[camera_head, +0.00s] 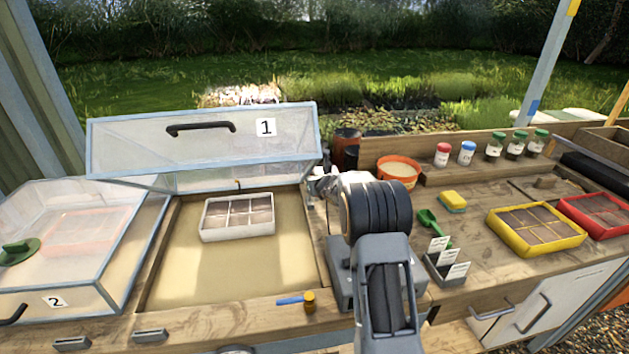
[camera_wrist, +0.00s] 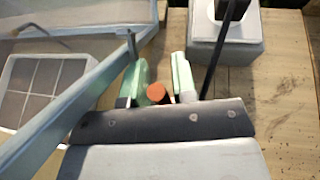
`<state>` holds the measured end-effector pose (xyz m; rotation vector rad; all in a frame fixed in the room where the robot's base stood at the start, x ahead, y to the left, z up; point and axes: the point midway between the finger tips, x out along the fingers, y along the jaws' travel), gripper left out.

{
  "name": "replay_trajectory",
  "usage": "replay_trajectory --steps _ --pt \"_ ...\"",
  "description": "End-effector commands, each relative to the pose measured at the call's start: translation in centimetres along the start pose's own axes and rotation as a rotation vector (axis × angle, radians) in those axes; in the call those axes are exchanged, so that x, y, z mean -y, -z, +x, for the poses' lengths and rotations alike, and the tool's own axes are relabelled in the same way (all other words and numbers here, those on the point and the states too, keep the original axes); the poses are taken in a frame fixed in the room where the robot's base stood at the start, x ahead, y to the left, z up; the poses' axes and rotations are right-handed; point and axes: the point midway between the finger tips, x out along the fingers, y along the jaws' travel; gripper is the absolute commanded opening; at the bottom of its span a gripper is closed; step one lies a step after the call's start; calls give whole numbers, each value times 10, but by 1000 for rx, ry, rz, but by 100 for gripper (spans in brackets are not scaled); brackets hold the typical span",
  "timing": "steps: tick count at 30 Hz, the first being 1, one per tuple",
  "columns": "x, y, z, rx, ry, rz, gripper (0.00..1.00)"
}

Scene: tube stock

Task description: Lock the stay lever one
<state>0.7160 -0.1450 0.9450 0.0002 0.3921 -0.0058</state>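Lid 1 (camera_head: 230,145), a clear panel with a pale blue frame and a black handle, stands raised over its wooden bed (camera_head: 200,268). My gripper (camera_wrist: 160,82) is beside the bed's right edge; my arm mostly hides it in the head view. In the wrist view its two green-padded fingers are apart, with a round orange-red knob (camera_wrist: 156,93) showing in the gap, closer to the left finger. The knob looks like a lever's end; contact is unclear. A thin dark rod (camera_wrist: 221,45) slants past the right finger. The stay lever itself is not clear in the head view.
A white seedling tray (camera_head: 236,234) sits in the bed. Lid 2 (camera_head: 70,235) is down at the left. A blue lever with a brass knob (camera_head: 309,301) lies on the front rail. A grey box (camera_wrist: 226,50) stands right of my gripper. Yellow (camera_head: 537,247) and red trays are farther right.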

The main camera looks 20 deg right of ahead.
Motion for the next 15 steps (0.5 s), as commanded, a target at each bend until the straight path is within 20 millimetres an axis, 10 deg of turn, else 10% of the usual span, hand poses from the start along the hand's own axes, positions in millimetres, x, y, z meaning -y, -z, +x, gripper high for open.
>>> replay_trajectory --steps 15 --pt "0 0 3 0 0 0 13"
